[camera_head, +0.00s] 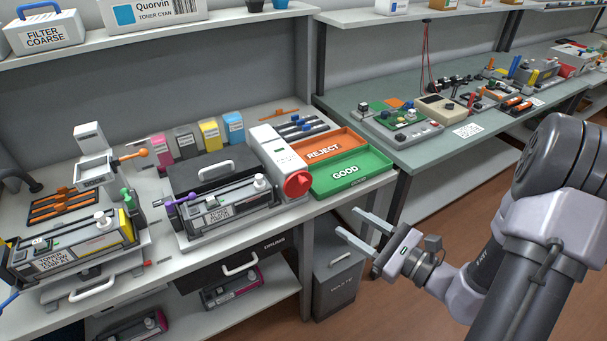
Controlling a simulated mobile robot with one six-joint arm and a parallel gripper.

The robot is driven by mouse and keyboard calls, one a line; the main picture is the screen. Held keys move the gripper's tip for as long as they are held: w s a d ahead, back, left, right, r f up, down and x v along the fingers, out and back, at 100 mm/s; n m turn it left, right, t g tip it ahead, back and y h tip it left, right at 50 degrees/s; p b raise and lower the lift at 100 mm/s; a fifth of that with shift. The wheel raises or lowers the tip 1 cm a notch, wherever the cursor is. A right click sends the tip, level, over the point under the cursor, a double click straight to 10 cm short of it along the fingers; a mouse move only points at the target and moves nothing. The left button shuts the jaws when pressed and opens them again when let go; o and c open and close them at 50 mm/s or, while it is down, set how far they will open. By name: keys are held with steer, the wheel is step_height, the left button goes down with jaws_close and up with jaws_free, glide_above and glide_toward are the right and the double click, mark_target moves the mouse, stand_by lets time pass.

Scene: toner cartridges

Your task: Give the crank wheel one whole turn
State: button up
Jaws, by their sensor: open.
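A red wheel (297,184), which looks like the crank wheel, sits on the front face of a white upright box (277,150) on the bench. Its crank handle cannot be made out clearly at this size. My gripper (354,225) is open and empty, its two fingers pointing left. In the picture it is to the right of and below the red wheel, in front of the bench's front edge, and apart from the wheel.
A green GOOD tray (350,172) and orange REJECT tray (318,149) lie right of the wheel. A cartridge on a stand (225,210) is close on its left. A purple-tipped lever (180,199) is farther left.

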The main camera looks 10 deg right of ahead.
mark_target(307, 184)
steer(key=shift+m+t+h, duration=0.6)
steer(key=shift+m+h, duration=0.1)
steer(key=shift+m, duration=0.1)
steer(key=x, duration=0.5)
steer(key=d+f+b+x, duration=0.1)
steer(key=x, duration=0.5)
steer(key=w+b+x, duration=0.1)
steer(key=x, duration=0.4)
steer(key=shift+w+d+f, duration=0.2)
steer(key=shift+w+f, duration=0.05)
steer(key=shift+w, duration=0.05)
jaws_close()
